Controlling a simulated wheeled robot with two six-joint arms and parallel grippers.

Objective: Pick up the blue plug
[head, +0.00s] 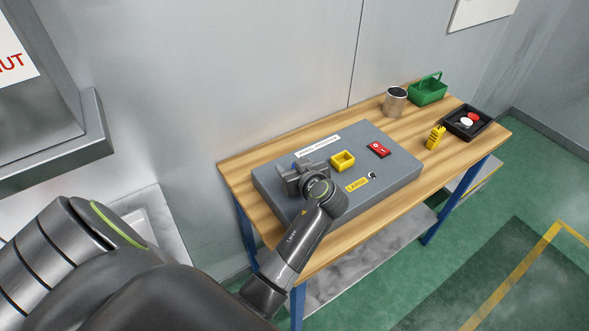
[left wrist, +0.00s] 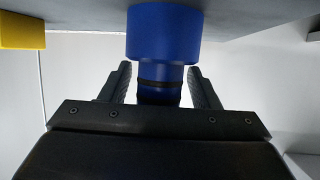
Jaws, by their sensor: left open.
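The blue plug (left wrist: 163,40) has a wide blue head and a narrower neck with black rings. In the left wrist view it stands out from the grey panel surface, and its neck lies between the two fingers of my left gripper (left wrist: 159,82). The fingers are open, with a gap visible on each side of the neck. In the head view my left gripper (head: 300,176) is over the left part of the grey panel (head: 395,180) and hides most of the plug. My right gripper is not in view.
On the panel are a yellow square socket (head: 343,161), a red switch (head: 378,149) and a yellow label (head: 357,185). To the right on the wooden table (head: 478,143) stand a metal cup (head: 395,103), a green basket (head: 428,92), a yellow block (head: 435,138) and a black tray (head: 484,128).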

